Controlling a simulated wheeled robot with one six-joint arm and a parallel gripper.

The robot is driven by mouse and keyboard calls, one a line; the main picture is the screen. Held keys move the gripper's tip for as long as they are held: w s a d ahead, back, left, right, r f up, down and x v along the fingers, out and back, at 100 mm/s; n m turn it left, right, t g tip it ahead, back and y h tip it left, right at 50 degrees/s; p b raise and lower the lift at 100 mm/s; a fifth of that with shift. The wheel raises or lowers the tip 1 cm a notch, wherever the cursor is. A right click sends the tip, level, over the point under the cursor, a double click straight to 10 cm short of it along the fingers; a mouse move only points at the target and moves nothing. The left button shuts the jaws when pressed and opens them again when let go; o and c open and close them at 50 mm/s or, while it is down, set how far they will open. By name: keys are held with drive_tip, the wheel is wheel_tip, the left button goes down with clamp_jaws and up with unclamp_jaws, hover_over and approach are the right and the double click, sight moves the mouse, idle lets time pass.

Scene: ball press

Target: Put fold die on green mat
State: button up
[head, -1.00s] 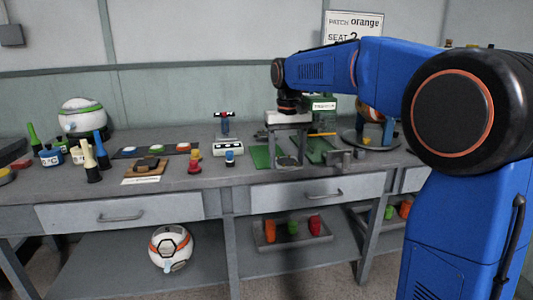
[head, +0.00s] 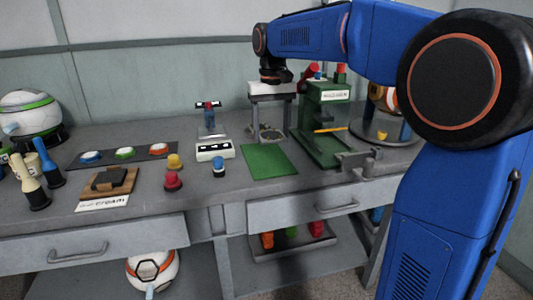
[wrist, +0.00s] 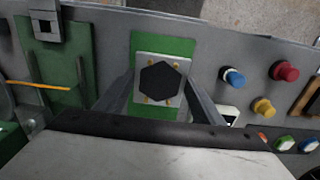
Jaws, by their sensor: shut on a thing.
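The fold die (wrist: 158,80) is a pale square plate with a dark hexagon in its middle. My gripper (wrist: 158,98) is shut on it, one finger at each side. In the wrist view the green mat (wrist: 165,43) shows behind and around the die, which covers the mat's middle. In the head view the mat (head: 268,160) lies flat and bare near the front of the bench. My gripper (head: 267,132) with the die (head: 268,131) appears just above and behind it in the picture. The die's exact height is hard to tell.
A green press (head: 325,120) with an orange bar stands right of the mat. A grey clamp-like block (head: 355,163) sits at the front edge. A white switch box (head: 214,151) and blue (head: 219,168), red (head: 173,181) and yellow (head: 175,161) knobs stand to the left.

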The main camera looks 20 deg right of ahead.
sight(271, 166)
drive_tip(key=shift+f, duration=4.1)
drive_tip(key=shift+f, duration=0.1)
drive_tip(key=o, duration=1.2)
drive_tip(key=shift+o, duration=0.2)
wheel_tip(271, 166, up, 12)
drive_tip(key=shift+r, duration=0.15)
drive_tip(key=s+d+f+t, duration=0.1)
drive_tip(key=s+d+f, duration=0.1)
drive_tip(key=s+f, duration=0.4)
drive_tip(key=s+d+f+t, duration=0.2)
drive_tip(key=s+f, duration=0.5)
drive_tip(key=s, duration=0.8)
drive_tip(key=s+d+f+t, duration=0.1)
drive_tip(key=s+d+f, duration=0.2)
drive_tip(key=s+f, duration=0.4)
drive_tip(key=s, duration=0.4)
drive_tip(key=shift+s+f+t, duration=0.15)
drive_tip(key=shift+f+t, duration=0.1)
drive_tip(key=shift+t, duration=0.15)
